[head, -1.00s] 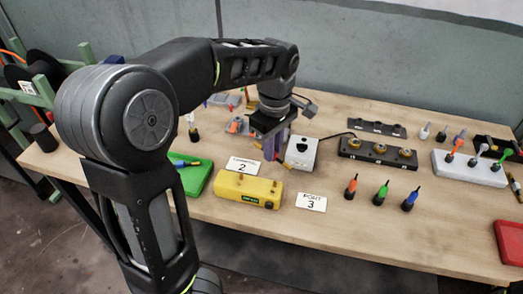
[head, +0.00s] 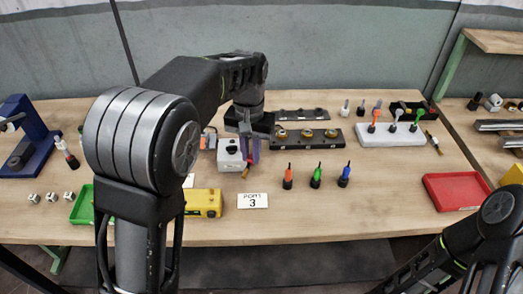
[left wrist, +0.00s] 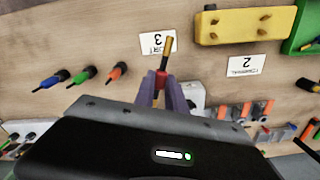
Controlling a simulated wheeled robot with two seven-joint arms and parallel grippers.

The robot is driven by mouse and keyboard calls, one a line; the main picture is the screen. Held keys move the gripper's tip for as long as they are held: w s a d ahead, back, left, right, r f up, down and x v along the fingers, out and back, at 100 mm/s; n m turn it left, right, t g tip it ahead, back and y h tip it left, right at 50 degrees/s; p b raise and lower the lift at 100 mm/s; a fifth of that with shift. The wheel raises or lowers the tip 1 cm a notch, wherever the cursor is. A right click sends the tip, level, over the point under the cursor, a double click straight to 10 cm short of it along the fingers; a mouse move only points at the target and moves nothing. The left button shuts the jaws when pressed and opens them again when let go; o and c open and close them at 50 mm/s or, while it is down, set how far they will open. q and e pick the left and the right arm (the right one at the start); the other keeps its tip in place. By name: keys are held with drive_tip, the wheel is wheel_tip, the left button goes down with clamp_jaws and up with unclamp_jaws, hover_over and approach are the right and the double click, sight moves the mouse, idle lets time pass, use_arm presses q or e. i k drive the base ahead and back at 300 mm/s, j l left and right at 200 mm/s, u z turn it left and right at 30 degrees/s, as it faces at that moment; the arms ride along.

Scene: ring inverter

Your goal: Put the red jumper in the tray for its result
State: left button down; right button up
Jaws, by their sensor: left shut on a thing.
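The red jumper (left wrist: 162,78) is gripped between the purple fingers of my left gripper (left wrist: 160,92) in the left wrist view, with its brass-coloured end pointing out past the fingertips. In the head view my left gripper (head: 249,158) points down, just right of the white box, and the jumper (head: 246,171) shows small at its tips. The red tray (head: 457,190) lies at the right front of the table and looks empty. The green tray (head: 82,205) lies at the left front, partly hidden by my left arm. My right arm shows at the lower right, but its gripper does not.
A yellow block (head: 205,203) and a "3" card (head: 252,201) lie before the white box (head: 229,152). Behind are a black block (head: 305,136) and a white rack (head: 391,134). The table front before the probes is clear.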

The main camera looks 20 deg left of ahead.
sight(462, 200)
drive_tip(key=i+l+u, duration=0.1)
drive_tip(key=l, duration=0.8)
drive_tip(key=i+l+u, duration=0.15)
drive_tip(key=i+l, duration=0.15)
drive_tip(key=l, duration=0.6)
drive_tip(key=i+l+u, duration=0.1)
drive_tip(key=l, duration=0.8)
drive_tip(key=i+l+u, duration=0.15)
drive_tip(key=l, duration=0.8)
drive_tip(key=l+u, duration=0.1)
drive_tip(key=l, duration=0.8)
drive_tip(key=i, duration=0.05)
